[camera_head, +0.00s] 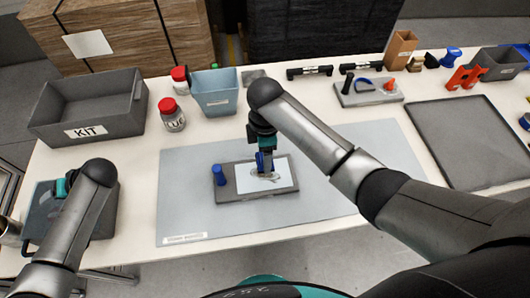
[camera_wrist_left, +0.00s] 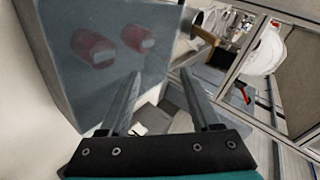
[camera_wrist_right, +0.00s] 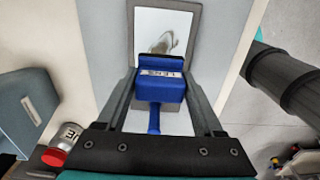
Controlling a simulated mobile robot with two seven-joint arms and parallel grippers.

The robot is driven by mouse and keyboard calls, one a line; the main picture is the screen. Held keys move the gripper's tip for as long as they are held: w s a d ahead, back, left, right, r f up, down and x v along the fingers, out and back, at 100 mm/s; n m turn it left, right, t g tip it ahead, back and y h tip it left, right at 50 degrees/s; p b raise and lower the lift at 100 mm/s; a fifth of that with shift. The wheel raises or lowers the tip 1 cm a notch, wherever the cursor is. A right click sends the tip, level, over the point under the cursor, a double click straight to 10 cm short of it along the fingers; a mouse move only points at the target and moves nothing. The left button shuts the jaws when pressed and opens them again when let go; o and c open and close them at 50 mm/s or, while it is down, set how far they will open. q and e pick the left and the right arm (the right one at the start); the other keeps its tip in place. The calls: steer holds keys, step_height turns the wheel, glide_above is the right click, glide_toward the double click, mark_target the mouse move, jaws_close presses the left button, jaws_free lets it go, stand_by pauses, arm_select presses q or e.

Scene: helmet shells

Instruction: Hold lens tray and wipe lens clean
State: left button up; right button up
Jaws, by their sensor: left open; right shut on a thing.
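The grey lens tray (camera_head: 225,193) lies on the mat, with a pale lens (camera_head: 281,176) set in it. A grey smudge (camera_wrist_right: 165,42) shows on the lens in the right wrist view. My right gripper (camera_head: 264,160) is shut on a blue wiper (camera_wrist_right: 158,86) with a light label, held over the lens; I cannot tell whether it touches. A blue upright peg (camera_head: 219,175) stands at the tray's left end. My left gripper (camera_wrist_left: 160,95) is open and empty, away from the tray, by a grey-blue bin (camera_wrist_left: 75,90) at the table's left edge.
A grey KIT bin (camera_head: 89,132), a red-capped jar (camera_head: 171,116) and a blue bin (camera_head: 214,101) stand at the back left. A large dark tray (camera_head: 472,145) lies at the right. The mat (camera_head: 190,225) is clear around the lens tray.

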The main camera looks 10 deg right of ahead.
arm_select(q)
steer(key=w+d+n+h, duration=0.1)
steer(key=w+d+h, duration=0.2)
steer(key=w+d, duration=0.35)
steer(key=g+h, duration=0.1)
steer(key=h, duration=0.7)
glide_toward(220, 177)
steer(key=shift+w+a+m, duration=0.2)
steer(key=shift+w+m, duration=0.1)
steer(key=shift+w, duration=0.45)
steer(key=shift+d+f, duration=0.1)
steer(key=shift+f, duration=5.9)
jaws_close()
